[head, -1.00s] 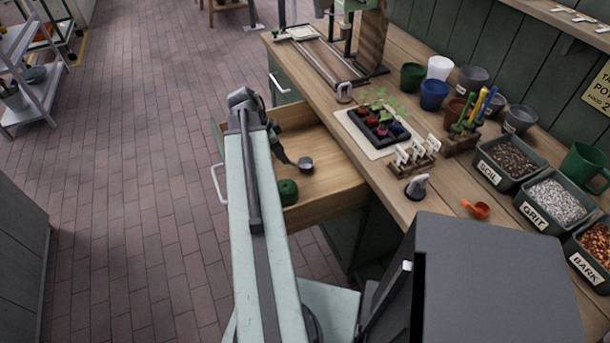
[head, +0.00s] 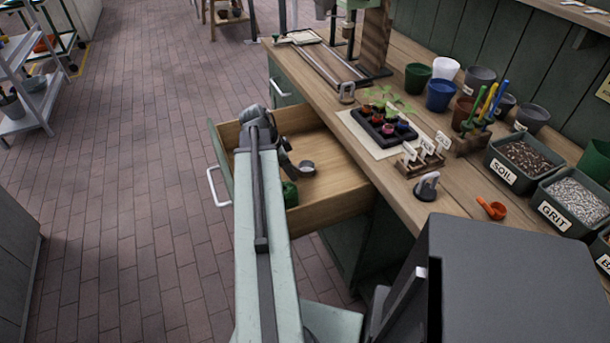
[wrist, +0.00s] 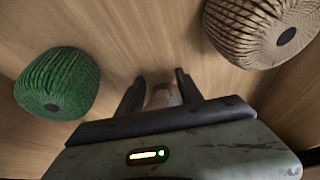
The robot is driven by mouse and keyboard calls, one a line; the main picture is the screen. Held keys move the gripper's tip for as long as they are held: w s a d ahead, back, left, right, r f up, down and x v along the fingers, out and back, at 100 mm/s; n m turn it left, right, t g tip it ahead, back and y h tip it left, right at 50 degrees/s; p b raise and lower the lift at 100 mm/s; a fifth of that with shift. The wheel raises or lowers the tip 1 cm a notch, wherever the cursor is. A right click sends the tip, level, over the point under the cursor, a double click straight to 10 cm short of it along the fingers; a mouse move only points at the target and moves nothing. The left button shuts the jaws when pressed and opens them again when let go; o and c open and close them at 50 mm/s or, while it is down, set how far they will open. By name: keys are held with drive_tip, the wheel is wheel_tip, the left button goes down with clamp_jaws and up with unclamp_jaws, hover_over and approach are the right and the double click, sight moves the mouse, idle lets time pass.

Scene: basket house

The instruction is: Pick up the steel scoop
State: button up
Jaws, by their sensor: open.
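A small round grey metal piece, which looks like the steel scoop (head: 306,167), lies in the open wooden drawer (head: 332,190). My gripper (head: 291,174) reaches down into the drawer, just left of it in the head view. In the wrist view my gripper (wrist: 160,88) is open, with its two dark fingers apart. A pale grey-brown piece (wrist: 163,98) shows between the fingers, probably part of the scoop. I cannot tell whether the fingers touch it.
A green twine ball (head: 290,193) lies near the drawer's front; it is left of my fingers in the wrist view (wrist: 57,83). A tan twine ball (wrist: 262,33) is at right. The bench (head: 400,205) beside the drawer holds a seedling tray (head: 372,133), bins and an orange scoop (head: 491,208).

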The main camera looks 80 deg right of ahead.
drive_tip(key=shift+r, duration=0.1)
clamp_jaws()
wheel_tip(320, 180, up, 10)
drive_tip(key=p, duration=1)
drive_tip(key=shift+r, duration=0.1)
